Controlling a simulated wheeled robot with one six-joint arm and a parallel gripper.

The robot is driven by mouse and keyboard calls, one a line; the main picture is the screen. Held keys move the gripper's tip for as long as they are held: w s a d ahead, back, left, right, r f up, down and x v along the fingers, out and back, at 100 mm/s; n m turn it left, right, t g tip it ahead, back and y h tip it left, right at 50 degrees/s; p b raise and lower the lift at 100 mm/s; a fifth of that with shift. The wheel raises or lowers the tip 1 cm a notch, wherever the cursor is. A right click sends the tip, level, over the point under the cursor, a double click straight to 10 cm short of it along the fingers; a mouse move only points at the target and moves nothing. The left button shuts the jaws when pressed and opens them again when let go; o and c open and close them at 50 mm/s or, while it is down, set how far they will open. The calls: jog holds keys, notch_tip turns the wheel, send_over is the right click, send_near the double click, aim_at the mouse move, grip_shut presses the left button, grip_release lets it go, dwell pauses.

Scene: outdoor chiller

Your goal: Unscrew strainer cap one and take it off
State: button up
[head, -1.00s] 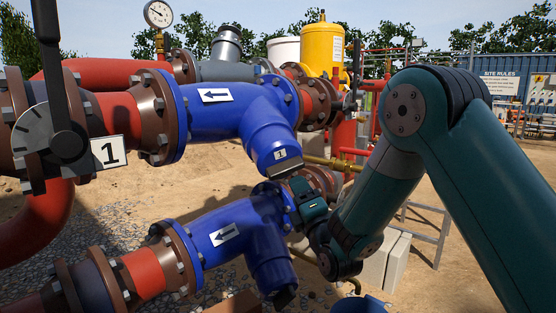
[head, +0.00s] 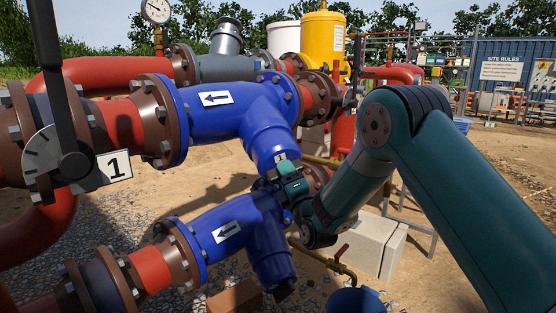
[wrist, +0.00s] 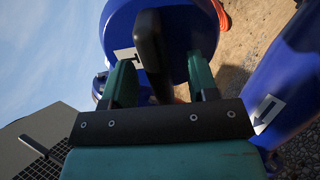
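The upper blue strainer (head: 262,115) has a branch slanting down to the right, beside the valve plate marked 1. Its cap shows in the wrist view as a blue disc (wrist: 200,30) with a dark bar handle (wrist: 152,50) standing out from it and part of a white label at its left. My gripper (wrist: 163,82) is open, with one teal finger on each side of the bar and gaps between fingers and bar. In the head view my gripper (head: 284,172) covers most of the cap.
A lower blue strainer (head: 235,230) with its own downward branch hangs close beneath my gripper. A blue bucket (head: 355,300), pale blocks (head: 370,248) and a brick (head: 235,298) are on the ground below. A black lever (head: 48,80) stands at left.

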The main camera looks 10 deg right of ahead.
grip_shut()
jog(key=shift+o, duration=0.3)
grip_release()
jog(key=shift+r, duration=0.1)
jog(key=shift+o, duration=0.4)
